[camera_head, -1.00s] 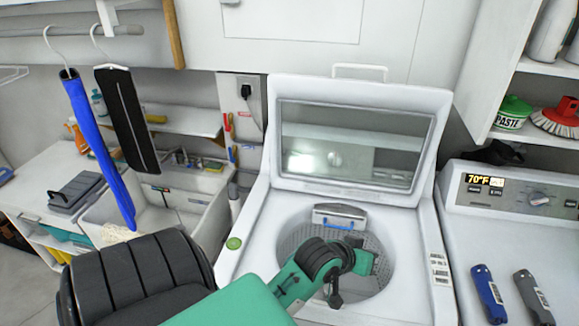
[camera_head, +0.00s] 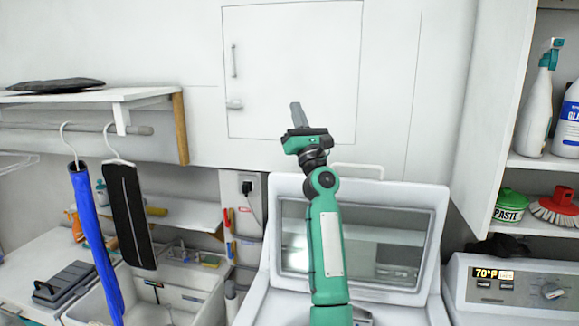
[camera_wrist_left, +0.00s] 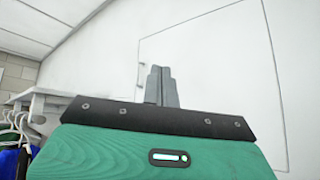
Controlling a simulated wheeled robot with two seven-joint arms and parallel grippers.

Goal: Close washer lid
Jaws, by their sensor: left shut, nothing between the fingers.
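The white washer lid (camera_head: 432,205) stands open and upright at the back of the washer, with a glass window in it. My green left arm crosses in front of the lid and hides part of its window. The washer's opening is largely out of the picture below. My left gripper (camera_head: 297,114) is raised above the lid's top edge, in front of the white wall cabinet. It is shut and empty, apart from the lid. The left wrist view shows its two fingers together (camera_wrist_left: 161,85), pointing at the cabinet. My right gripper is not in view.
A wall cabinet door (camera_head: 292,60) with a handle is behind the gripper. Spray bottles (camera_head: 537,105) and a PASTE tub (camera_head: 511,205) stand on right shelves. A second machine (camera_head: 515,285) is at right.

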